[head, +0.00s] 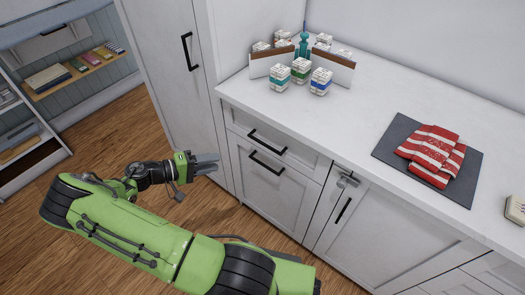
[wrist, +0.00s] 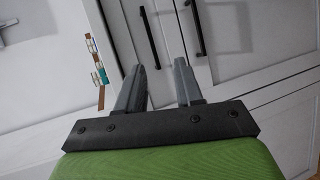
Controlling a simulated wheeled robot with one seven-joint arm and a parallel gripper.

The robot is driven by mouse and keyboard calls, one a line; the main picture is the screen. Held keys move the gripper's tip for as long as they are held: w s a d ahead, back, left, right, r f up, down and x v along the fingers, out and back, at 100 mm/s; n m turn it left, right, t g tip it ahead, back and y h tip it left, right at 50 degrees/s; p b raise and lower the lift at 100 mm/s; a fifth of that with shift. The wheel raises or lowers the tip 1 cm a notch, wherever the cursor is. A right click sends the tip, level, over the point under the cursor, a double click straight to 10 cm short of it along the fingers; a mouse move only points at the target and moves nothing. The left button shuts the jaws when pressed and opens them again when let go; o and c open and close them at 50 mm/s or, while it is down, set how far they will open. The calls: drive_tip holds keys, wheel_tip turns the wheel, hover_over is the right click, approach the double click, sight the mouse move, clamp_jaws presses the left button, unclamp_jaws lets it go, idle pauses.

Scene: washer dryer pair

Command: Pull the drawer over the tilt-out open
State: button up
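The drawer (head: 299,153) is a shut white panel under the countertop, with a black bar handle (head: 267,141). Directly below it is the white tilt-out (head: 262,188), also shut, with its own black bar handle (head: 266,163). My gripper (head: 207,163) is left of both fronts in the head view, apart from them and empty. In the wrist view my gripper (wrist: 160,82) has its fingers spread, with nothing between them. The wrist view is turned sideways: the drawer handle (wrist: 150,38) is ahead of the fingers, and the tilt-out handle (wrist: 199,28) is farther right.
A tall white cabinet (head: 172,70) stands left of the counter (head: 350,115). The counter holds small boxes (head: 300,70) and striped red cloths (head: 432,150) on a dark mat (head: 388,147). A door with a handle (head: 343,210) is to the right. Wooden floor (head: 120,130) lies open at left.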

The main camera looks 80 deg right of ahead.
sight(263, 145)
drive_tip(key=s+d+f+h, duration=0.1)
drive_tip(key=s+d, duration=0.3)
drive_tip(key=s+d+f+g+h+b, duration=0.1)
drive_tip(key=s+d, duration=0.4)
drive_tip(key=s+d+f+b, duration=0.1)
drive_tip(key=s+d, duration=0.3)
drive_tip(key=shift+s+d+g+h, duration=0.25)
drive_tip(key=shift+d+g+h, duration=0.15)
drive_tip(key=shift+c, duration=0.2)
clamp_jaws()
